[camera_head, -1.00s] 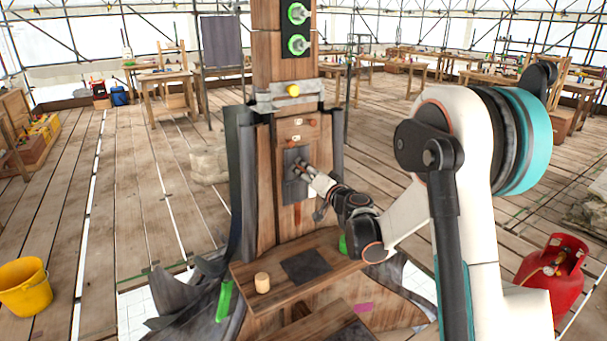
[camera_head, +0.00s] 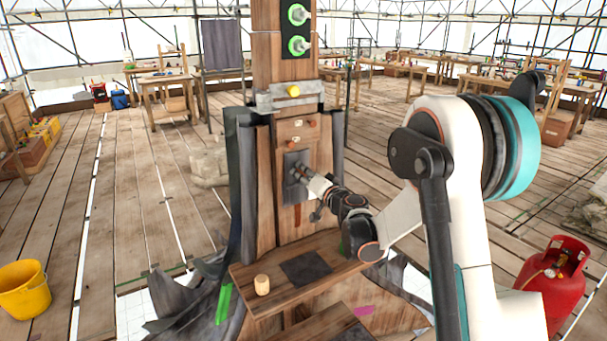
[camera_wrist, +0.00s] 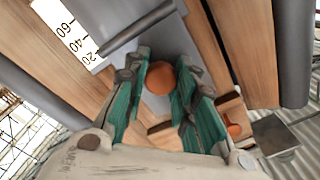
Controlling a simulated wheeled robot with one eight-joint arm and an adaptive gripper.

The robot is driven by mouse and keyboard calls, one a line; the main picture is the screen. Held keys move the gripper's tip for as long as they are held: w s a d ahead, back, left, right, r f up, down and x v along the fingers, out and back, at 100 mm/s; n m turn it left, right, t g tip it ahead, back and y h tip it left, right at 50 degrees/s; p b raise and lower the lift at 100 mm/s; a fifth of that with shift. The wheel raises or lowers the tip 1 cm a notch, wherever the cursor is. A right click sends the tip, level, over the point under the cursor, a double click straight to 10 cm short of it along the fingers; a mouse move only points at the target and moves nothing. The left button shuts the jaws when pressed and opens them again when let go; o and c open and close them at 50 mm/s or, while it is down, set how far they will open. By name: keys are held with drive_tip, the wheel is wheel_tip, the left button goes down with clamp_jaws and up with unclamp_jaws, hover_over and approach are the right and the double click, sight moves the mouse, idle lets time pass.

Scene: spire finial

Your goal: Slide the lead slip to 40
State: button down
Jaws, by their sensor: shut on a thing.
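The lead slip (camera_head: 291,192) is a dark grey plate on the front of the upright wooden post. It also shows in the wrist view (camera_wrist: 172,38), with a raised bar across it. The bar's end lies beside the white scale (camera_wrist: 71,35) marked 60, 40 and 20, close to the 20; the exact reading is unclear. My gripper (camera_head: 299,172) reaches the plate from the right. In the wrist view its teal-padded fingers (camera_wrist: 162,68) are closed around a round orange-brown knob (camera_wrist: 159,80) in front of the slip. How the knob joins the slip is hidden.
A wooden ledge (camera_head: 253,296) below holds a small wooden cylinder (camera_head: 262,284) and a dark square (camera_head: 305,267). A metal clamp (camera_head: 275,98) crosses the post above. A yellow bucket (camera_head: 22,290) and red gas bottle (camera_head: 556,282) stand on the floor.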

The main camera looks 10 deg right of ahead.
wheel_tip(320, 180, down, 2)
drive_tip(key=shift+b, duration=0.35)
drive_tip(key=c, duration=1.3)
unclamp_jaws()
drive_tip(key=shift+r, duration=0.1)
drive_tip(key=v, duration=1.2)
